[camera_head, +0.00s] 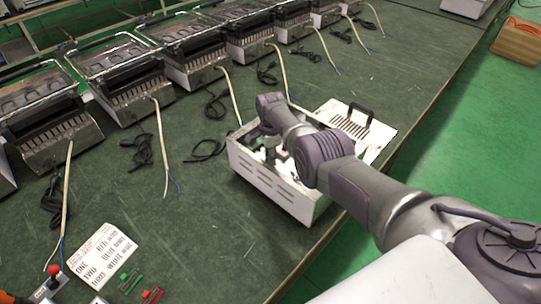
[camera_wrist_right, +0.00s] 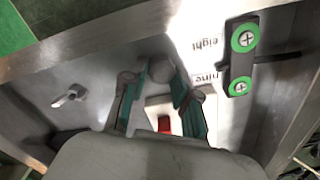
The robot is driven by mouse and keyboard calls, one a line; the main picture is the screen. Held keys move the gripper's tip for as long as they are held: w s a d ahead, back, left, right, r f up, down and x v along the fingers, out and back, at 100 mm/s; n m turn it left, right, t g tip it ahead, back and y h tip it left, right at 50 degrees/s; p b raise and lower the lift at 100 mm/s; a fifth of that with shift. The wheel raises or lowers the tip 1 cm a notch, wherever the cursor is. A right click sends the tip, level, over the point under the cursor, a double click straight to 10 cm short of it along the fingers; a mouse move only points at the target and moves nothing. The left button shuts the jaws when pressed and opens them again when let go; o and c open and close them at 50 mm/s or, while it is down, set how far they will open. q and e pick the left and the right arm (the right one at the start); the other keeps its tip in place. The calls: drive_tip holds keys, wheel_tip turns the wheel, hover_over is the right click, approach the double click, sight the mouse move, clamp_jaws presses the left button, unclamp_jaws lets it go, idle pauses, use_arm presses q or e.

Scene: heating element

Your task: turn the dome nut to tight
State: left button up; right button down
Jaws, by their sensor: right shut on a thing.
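The white metal box (camera_head: 270,185) of the heating element stands open on the green table in the head view. My right gripper (camera_wrist_right: 160,78) reaches down into it; in the head view my own arm largely hides the fingers. In the right wrist view its teal-padded fingers are closed around a small grey rounded piece, which looks like the dome nut (camera_wrist_right: 160,70). The nut's thread and seat are hidden, so I cannot tell how tight it is. My left gripper is in neither view.
Beside the gripper, the wrist view shows a black block with green-ringed screws (camera_wrist_right: 243,38), a silver fitting (camera_wrist_right: 70,95) and a red piece (camera_wrist_right: 165,124). A vented panel with a black handle (camera_head: 352,116) lies beyond the box. Several heaters (camera_head: 125,75) line the left.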

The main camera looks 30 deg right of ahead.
drive_tip(key=shift+w+r, duration=0.1)
idle(0.3)
drive_tip(key=c, duration=0.9)
unclamp_jaws()
drive_tip(key=shift+o, duration=0.2)
wheel_tip(320, 180, up, 12)
